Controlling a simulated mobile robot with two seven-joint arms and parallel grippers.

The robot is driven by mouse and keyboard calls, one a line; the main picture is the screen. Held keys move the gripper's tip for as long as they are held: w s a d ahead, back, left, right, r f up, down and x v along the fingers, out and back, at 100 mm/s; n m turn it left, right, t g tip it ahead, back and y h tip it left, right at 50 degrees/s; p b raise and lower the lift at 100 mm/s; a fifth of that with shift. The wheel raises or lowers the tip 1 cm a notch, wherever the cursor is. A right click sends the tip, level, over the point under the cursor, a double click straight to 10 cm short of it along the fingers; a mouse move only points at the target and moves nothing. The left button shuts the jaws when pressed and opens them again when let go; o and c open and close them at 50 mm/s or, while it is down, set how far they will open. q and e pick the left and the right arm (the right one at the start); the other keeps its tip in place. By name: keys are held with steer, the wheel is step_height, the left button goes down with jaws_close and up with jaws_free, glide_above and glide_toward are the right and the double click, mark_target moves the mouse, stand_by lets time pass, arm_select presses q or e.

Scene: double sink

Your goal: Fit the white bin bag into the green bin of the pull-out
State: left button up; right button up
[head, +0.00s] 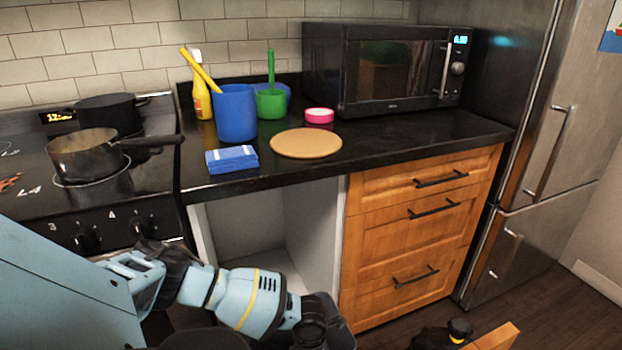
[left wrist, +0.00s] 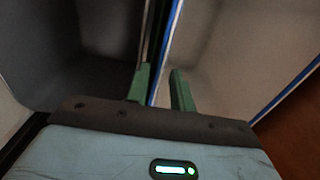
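In the left wrist view my left gripper (left wrist: 160,88) has its two green fingers apart, with the thin blue-edged rim running between them. To the right of this rim is a pale interior (left wrist: 215,60); I cannot tell if it is the white bag or a bare wall. To the left is a dark grey container interior (left wrist: 90,75). In the head view my left arm reaches down in front of the open cabinet, and its fingertips are hidden. I cannot make out the green bin in either view. My right gripper's fingers do not show.
The cabinet opening (head: 245,225) is beside wooden drawers (head: 420,225). A wooden panel edge (head: 497,337) shows at the bottom right. A pan (head: 85,158) is on the stove.

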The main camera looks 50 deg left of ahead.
arm_select(q)
steer(key=shift+r, duration=0.1)
steer(key=shift+r, duration=0.3)
step_height(320, 180, up, 12)
steer(key=p, duration=0.2)
steer(key=shift+a+f+p, duration=0.2)
steer(key=shift+a+p, duration=0.05)
steer(key=shift+p, duration=0.1)
steer(key=shift+w, duration=0.1)
